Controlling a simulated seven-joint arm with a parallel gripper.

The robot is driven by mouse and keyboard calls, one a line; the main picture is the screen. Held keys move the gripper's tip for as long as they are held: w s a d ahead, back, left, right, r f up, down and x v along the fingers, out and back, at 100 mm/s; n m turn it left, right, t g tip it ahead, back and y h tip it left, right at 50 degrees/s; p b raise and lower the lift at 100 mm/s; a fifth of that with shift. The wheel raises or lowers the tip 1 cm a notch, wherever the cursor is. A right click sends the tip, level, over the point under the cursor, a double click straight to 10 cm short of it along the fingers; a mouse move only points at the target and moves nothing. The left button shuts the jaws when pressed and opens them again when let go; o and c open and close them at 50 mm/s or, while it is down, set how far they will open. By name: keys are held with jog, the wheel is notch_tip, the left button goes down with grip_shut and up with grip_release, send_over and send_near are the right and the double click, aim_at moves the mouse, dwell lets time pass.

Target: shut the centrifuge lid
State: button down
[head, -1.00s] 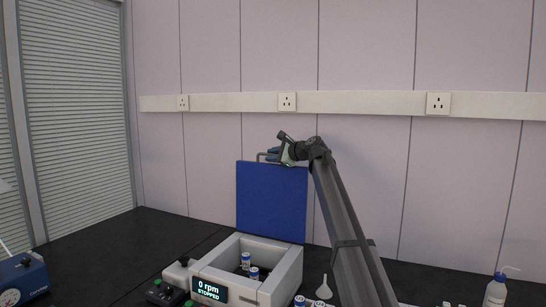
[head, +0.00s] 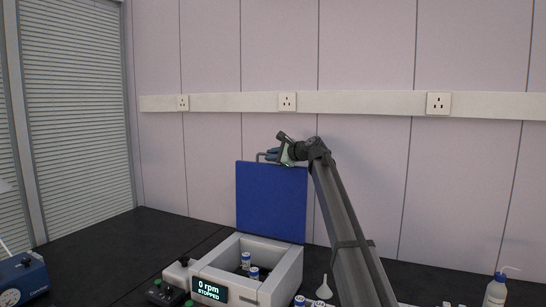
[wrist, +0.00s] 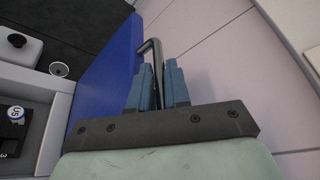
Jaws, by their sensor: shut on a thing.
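The centrifuge (head: 236,250) is a white box at the lower middle of the head view, with a display reading "0 rpm STOPPED". Its blue lid (head: 271,203) stands upright at the back edge, open. A grey bar handle (head: 260,155) is at the lid's top. My gripper (head: 272,153) is at the top of the lid, reaching from the right. In the wrist view my gripper's blue fingers (wrist: 158,85) are shut on the handle (wrist: 154,52), beside the blue lid (wrist: 108,68). Part of the handle is hidden between the fingers.
Capped vials (head: 246,261) stand inside the open centrifuge. A funnel (head: 323,288) and more vials stand at its right. A wash bottle (head: 496,290) is at far right, a blue device (head: 22,280) at far left. The wall is close behind the lid.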

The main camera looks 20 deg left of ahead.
jog(key=s+f+n+t+y, duration=0.1)
jog(key=s+f+n, duration=0.3)
jog(key=s, duration=0.9)
jog(key=s+f+n+t+y, duration=0.15)
jog(key=s+f+n, duration=0.3)
jog(key=s, duration=0.75)
jog(key=shift+n+y, duration=0.45)
jog(key=s+f, duration=0.3)
jog(key=f, duration=0.4)
jog(key=s+f, duration=0.4)
jog(key=f, duration=0.4)
jog(key=s+f, duration=0.3)
jog(key=f, duration=0.4)
jog(key=shift+s+f, duration=0.35)
jog(key=shift+f, duration=0.75)
jog(key=shift+s+d+f, duration=0.1)
jog(key=shift+f, duration=0.05)
jog(key=c, duration=1.4)
grip_release()
jog(key=shift+c, duration=0.2)
